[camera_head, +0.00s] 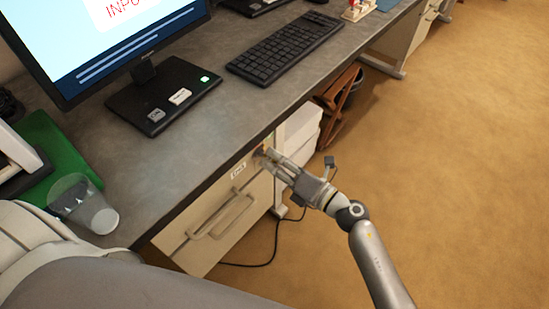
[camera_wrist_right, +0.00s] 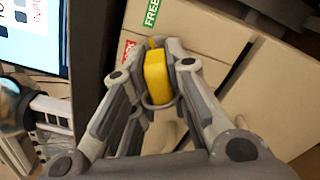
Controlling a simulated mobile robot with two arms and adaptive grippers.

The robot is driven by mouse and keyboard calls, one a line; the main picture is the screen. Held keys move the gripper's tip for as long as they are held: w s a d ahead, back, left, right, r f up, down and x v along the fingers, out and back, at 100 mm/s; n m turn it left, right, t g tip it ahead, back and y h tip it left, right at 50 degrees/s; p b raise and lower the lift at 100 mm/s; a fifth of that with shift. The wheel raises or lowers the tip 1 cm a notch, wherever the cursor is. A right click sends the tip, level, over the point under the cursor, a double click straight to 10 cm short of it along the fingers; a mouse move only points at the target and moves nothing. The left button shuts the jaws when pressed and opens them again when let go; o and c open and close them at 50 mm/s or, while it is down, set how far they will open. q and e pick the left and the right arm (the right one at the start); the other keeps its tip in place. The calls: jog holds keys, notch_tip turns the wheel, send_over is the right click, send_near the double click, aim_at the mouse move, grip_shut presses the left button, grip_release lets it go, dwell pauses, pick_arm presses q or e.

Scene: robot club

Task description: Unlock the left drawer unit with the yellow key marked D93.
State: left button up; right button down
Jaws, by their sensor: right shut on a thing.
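My right gripper (camera_head: 266,154) is at the upper right corner of the beige drawer unit (camera_head: 256,205) under the desk. In the right wrist view, its fingers (camera_wrist_right: 161,60) are shut on the yellow key (camera_wrist_right: 157,76). The key's thin end points at the drawer front (camera_wrist_right: 195,25), and a ring hangs at its near end. I cannot tell whether the tip is inside the lock, because the fingers and the key's head hide that spot. The D93 marking is not readable. My left gripper is not in view.
The grey desk (camera_head: 190,140) overhangs the drawers, close above my right gripper. On it are a monitor (camera_head: 100,40), a keyboard (camera_head: 285,47) and a clear cup (camera_head: 85,205). White boxes (camera_head: 303,130) stand behind the unit. A cable lies below; the floor (camera_head: 450,170) at right is clear.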

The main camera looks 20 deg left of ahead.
jog(key=shift+m+p, duration=0.55)
jog(key=shift+m, duration=0.25)
jog(key=c, duration=0.8)
grip_release()
jog(key=shift+d, duration=0.1)
jog(key=shift+p+v, duration=0.45)
jog(key=shift+v, duration=1.05)
jog(key=v, duration=0.6)
jog(key=shift+p, duration=0.3)
